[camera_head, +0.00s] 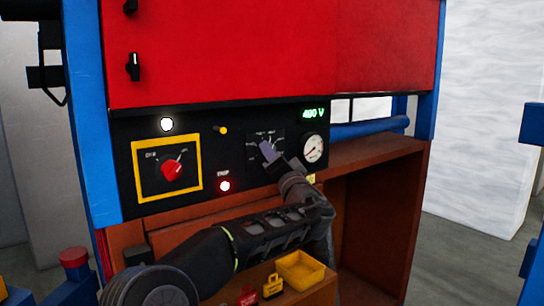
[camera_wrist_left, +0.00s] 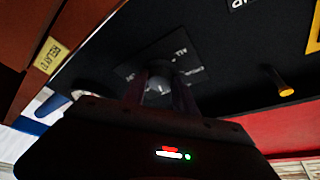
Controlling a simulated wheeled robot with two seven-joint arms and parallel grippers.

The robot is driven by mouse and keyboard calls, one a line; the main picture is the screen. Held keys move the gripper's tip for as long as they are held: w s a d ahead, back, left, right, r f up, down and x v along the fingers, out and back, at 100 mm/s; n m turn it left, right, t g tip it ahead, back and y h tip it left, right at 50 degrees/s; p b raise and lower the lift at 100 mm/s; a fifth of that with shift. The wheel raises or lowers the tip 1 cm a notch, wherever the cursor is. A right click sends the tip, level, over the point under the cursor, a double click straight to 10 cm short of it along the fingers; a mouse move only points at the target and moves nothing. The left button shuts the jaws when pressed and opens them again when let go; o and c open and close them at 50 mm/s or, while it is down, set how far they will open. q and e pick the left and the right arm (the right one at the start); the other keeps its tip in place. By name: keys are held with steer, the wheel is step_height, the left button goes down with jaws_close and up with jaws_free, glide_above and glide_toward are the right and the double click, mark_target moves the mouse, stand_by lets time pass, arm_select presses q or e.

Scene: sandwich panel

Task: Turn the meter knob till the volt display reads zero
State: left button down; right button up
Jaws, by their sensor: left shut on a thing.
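The black meter knob (camera_wrist_left: 158,84) sits on a labelled plate (camera_head: 279,139) on the dark control panel. My left gripper (camera_head: 269,152) reaches up to it from below right. In the left wrist view its two fingers stand on either side of the knob and are shut on it. In the head view the fingers hide most of the knob, so its pointer setting cannot be told. The green volt display (camera_head: 314,113) above right of the knob reads 400 V. My right gripper is not in view.
A round gauge (camera_head: 313,148) sits close right of the gripper. A yellow tray (camera_head: 300,268) stands on the shelf below my forearm.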

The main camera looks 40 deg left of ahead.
arm_select(q)
steer(key=shift+s+r+m+h+p, duration=0.15)
steer(key=shift+m+h+p, duration=0.7)
steer(key=shift+m, duration=1.4)
steer(key=shift+r+m+h+p, duration=0.2)
steer(key=shift+m+h+p, duration=0.65)
steer(key=shift+m, duration=1.4)
steer(key=c, duration=1)
jaws_free()
